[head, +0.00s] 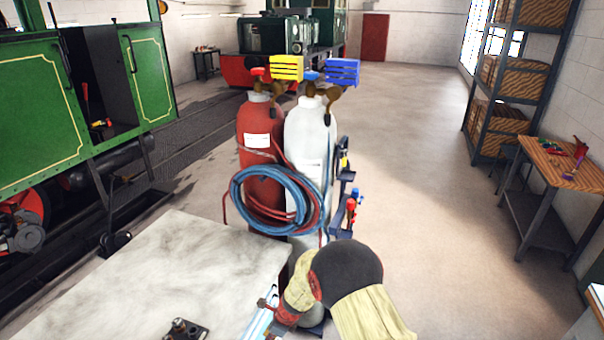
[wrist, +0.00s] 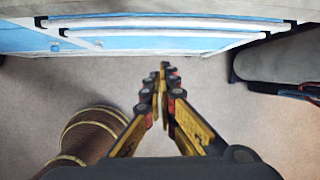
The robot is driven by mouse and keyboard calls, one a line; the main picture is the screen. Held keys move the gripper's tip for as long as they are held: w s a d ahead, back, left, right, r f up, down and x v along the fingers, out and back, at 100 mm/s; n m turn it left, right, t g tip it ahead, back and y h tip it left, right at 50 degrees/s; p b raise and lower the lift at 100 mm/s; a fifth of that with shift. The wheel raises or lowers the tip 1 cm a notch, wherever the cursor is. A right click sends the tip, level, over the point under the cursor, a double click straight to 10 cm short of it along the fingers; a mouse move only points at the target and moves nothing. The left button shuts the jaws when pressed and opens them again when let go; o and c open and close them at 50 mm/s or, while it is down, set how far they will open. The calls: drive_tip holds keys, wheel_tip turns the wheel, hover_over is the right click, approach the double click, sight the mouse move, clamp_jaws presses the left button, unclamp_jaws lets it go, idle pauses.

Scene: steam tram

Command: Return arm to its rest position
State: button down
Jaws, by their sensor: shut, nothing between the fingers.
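My gripper (wrist: 162,70) shows in the wrist view with its yellow and black fingers together at the tips and nothing between them. It is over bare floor (wrist: 215,110). A blue and white drawer front with long pale handles (wrist: 165,30) lies ahead of the fingertips, at the top of that view. The fingers appear apart from it. In the head view, the arm is low in the middle, beside the right edge of a grey-white worktop (head: 150,275). I cannot make out the fingertips there.
A red gas cylinder (head: 262,130) and a white one (head: 311,145), with coiled hoses (head: 265,200), stand just beyond the worktop. A green locomotive (head: 30,110) is at left. A shelf rack (head: 505,85) and wooden bench (head: 555,165) are at right. Floor between is clear.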

drive_tip(key=s+d+r+n+g, duration=0.2)
drive_tip(key=s+n, duration=0.3)
drive_tip(key=s+d+r+n+g, duration=0.1)
drive_tip(key=s+d+n, duration=0.1)
drive_tip(key=s+n, duration=0.4)
drive_tip(key=s+d+r+n+t+h+b, duration=0.1)
drive_tip(key=s+d+r+n+t+b, duration=0.1)
drive_tip(key=s+d+r, duration=0.4)
drive_tip(key=s+d+r+n+t+h+b, duration=0.1)
drive_tip(key=s+d+r+n+b, duration=0.3)
drive_tip(key=d+r, duration=0.8)
drive_tip(key=s+d+r+n+t+h+b, duration=0.2)
drive_tip(key=s+d+r+n+t+b, duration=0.1)
drive_tip(key=s+d+r, duration=0.6)
wheel_tip(320, 180, up, 5)
drive_tip(key=shift+d+f+n+t, duration=0.1)
drive_tip(key=shift+d+n+t, duration=0.15)
drive_tip(key=shift+n+t, duration=0.4)
drive_tip(key=shift+s+a, duration=0.1)
